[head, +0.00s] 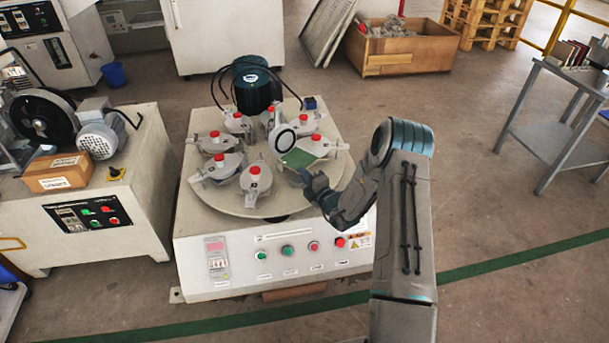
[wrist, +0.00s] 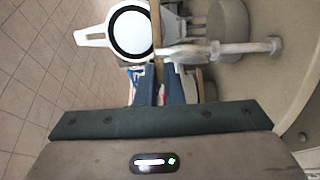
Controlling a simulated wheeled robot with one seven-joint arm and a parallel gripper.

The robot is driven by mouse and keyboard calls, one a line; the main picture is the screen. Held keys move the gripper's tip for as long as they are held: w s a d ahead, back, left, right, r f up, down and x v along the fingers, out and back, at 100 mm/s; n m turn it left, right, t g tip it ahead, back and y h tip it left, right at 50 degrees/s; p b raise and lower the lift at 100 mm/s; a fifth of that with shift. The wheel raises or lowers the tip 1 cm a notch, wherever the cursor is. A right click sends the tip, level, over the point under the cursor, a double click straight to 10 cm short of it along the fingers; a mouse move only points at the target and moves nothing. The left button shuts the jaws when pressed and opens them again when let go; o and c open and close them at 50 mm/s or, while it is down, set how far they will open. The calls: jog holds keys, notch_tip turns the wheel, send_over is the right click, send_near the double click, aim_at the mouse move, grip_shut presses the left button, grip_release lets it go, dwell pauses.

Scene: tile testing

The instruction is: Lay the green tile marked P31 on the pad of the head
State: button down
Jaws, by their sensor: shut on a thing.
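The green tile (head: 298,158) shows its green face in the head view, at the right front of the round table; I cannot read its mark. My gripper (head: 312,183) is shut on its near edge. In the wrist view the tile (wrist: 156,45) is a thin tan strip seen edge-on between the two dark fingers of my gripper (wrist: 160,88). A head with its white part swung up shows a black ring (head: 282,138) right behind the tile; the ring also shows in the wrist view (wrist: 130,32). Its pad is not clearly visible, and I cannot tell whether the tile touches it.
Several other heads with red knobs, such as the front one (head: 255,182), stand around the round table (head: 225,200). A dark green motor (head: 256,85) rises behind. A grey head part (wrist: 215,50) lies close right of the fingers. Open floor (head: 500,235) lies right.

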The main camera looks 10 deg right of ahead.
jog(key=shift+f+b, duration=1.55)
jog(key=shift+f, duration=1.3)
jog(key=shift+s+f, duration=0.1)
jog(key=shift+f, duration=0.2)
jog(key=c, duration=1.3)
grip_release()
jog(key=shift+o, duration=0.2)
jog(key=shift+s+f, duration=0.15)
jog(key=shift+s, duration=0.05)
jog(key=shift+s+d+f+p, duration=0.1)
jog(key=shift+s+d+p, duration=0.25)
jog(key=shift+s+p, duration=0.25)
jog(key=shift+p+v, duration=0.6)
jog(key=shift+v, duration=1.25)
